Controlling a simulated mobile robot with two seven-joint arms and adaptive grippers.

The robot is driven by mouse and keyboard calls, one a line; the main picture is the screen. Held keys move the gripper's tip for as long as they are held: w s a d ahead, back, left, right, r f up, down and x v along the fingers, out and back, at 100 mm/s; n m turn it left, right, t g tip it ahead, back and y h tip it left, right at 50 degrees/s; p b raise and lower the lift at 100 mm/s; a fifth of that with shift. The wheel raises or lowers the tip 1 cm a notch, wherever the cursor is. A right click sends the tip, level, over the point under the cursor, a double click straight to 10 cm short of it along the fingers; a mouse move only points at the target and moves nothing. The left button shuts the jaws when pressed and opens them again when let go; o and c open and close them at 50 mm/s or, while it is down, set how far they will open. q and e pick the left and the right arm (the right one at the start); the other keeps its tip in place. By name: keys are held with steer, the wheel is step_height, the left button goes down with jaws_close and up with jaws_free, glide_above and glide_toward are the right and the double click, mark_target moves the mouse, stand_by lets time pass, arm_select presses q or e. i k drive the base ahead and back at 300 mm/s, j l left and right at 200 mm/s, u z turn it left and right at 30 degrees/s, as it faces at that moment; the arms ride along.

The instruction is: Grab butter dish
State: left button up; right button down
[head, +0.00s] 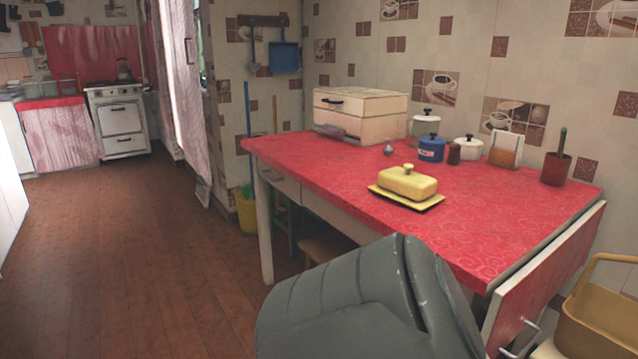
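The yellow butter dish (408,182) stands on the red patterned table, near its front edge. Its domed lid with a round knob sits on a flat yellow tray base (432,206). The lid looks closed, so any contents are hidden. Nothing touches the dish, and there is clear tabletop around it. Neither of my grippers is in view.
The red table (500,225) has a hanging side leaf (545,285). Behind the dish stand a wooden bread box (360,115), blue pot (431,148), white pots, a napkin holder (505,150) and a red cup (556,168). A stool (330,247) is underneath. Open floor lies left.

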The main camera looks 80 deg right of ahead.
mark_target(416, 190)
steer(key=z, duration=0.45)
steer(key=j+z, duration=0.1)
steer(key=z, duration=0.8)
steer(key=j+z, duration=0.1)
steer(key=z, duration=0.35)
steer(key=k, duration=0.05)
